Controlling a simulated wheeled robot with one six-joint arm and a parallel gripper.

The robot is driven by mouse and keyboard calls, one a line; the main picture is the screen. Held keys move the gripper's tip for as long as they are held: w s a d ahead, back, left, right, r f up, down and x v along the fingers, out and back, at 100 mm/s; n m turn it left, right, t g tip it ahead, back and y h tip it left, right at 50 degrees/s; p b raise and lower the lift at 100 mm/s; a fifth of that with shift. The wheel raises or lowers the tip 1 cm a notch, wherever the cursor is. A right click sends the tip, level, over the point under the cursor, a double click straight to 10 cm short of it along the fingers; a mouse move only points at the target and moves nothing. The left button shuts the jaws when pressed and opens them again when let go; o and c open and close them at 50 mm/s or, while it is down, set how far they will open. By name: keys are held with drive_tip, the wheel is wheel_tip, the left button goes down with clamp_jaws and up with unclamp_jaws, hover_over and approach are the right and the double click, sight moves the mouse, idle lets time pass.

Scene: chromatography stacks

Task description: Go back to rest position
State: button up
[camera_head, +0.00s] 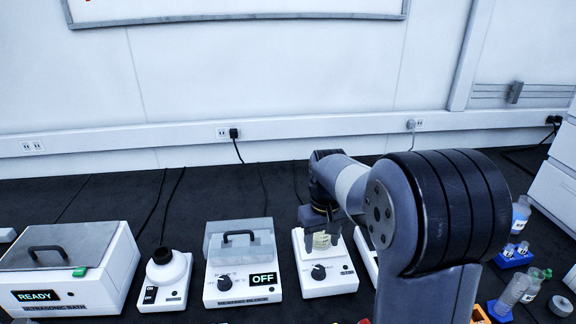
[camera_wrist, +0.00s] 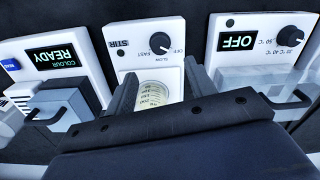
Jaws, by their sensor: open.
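My gripper (camera_head: 320,224) is over the stirrer, with most of my arm filling the right middle of the head view. In the wrist view the two dark fingers of my gripper (camera_wrist: 163,80) stand wide apart, open. A small graduated beaker (camera_head: 321,240) with pale contents stands on the white stirrer (camera_head: 327,279). In the wrist view the beaker (camera_wrist: 157,92) shows between the fingers, partly hidden by the dark gripper body. I cannot tell whether either finger touches it. The stirrer (camera_wrist: 150,43) has a black knob and the label STIR.
Left of the stirrer stand a heating block (camera_head: 238,284) reading OFF, a small mixer (camera_head: 165,278) and an ultrasonic bath (camera_head: 65,270) reading READY. A unit reading COLOUR READY (camera_wrist: 84,40) is beside the stirrer. Bottles (camera_head: 516,290) stand at the right. The bench behind the devices holds only cables.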

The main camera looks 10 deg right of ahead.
sight(319, 269)
wheel_tip(319, 269, down, 10)
drive_tip(key=shift+r, duration=0.1)
idle(0.4)
